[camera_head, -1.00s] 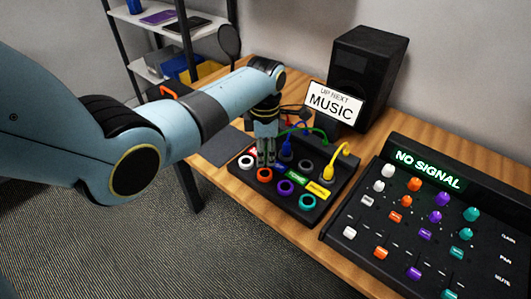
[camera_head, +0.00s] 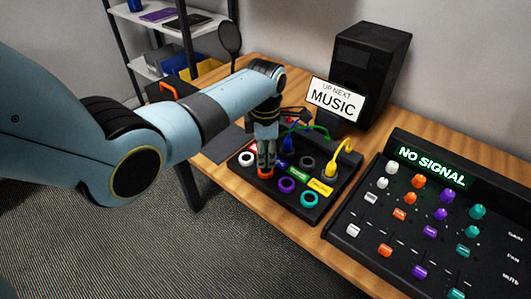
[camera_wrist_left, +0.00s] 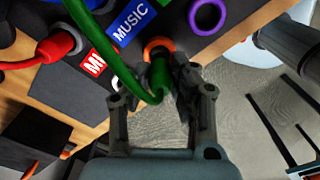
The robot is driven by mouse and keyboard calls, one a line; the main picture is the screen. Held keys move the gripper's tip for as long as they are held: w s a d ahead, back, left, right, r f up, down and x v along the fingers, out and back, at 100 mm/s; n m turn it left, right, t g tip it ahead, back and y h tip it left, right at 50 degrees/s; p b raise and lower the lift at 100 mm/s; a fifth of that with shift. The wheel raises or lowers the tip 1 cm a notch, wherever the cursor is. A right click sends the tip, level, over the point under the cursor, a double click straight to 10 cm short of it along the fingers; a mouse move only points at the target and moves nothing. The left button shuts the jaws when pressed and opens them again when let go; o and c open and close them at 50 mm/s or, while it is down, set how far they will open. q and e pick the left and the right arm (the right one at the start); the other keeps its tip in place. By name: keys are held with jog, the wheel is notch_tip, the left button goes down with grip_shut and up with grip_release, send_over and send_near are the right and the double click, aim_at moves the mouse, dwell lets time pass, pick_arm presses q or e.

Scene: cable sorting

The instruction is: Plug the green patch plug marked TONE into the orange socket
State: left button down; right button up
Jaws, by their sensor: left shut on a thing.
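My left gripper (camera_head: 266,160) is shut on the green plug (camera_wrist_left: 160,75), with a finger on each side of it. A green cable (camera_wrist_left: 100,45) arcs from it. In the wrist view the plug's front end is at the orange socket (camera_wrist_left: 158,44), whose ring shows around it; I cannot tell how deep it sits. In the head view the fingertips are right over the orange socket (camera_head: 265,174) and partly cover it. The TONE marking on the plug cannot be read. My right gripper is not in view.
The black patch panel (camera_head: 325,205) has white, purple (camera_head: 287,185), teal (camera_head: 309,199) and grey sockets. Blue (camera_head: 287,146) and yellow (camera_head: 330,169) plugs stand behind; a red plug (camera_wrist_left: 58,45) shows in the wrist view. A mixer (camera_head: 345,232) reads NO SIGNAL; a MUSIC sign (camera_head: 335,98) stands behind.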

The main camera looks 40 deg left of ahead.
pick_arm(q)
jog(key=shift+f, duration=0.25)
dwell(0.6)
jog(key=shift+p, duration=0.45)
dwell(0.5)
jog(key=shift+f, duration=0.35)
jog(key=shift+f, duration=0.45)
dwell(0.5)
jog(key=c, duration=0.6)
grip_release()
jog(key=shift+o, duration=0.2)
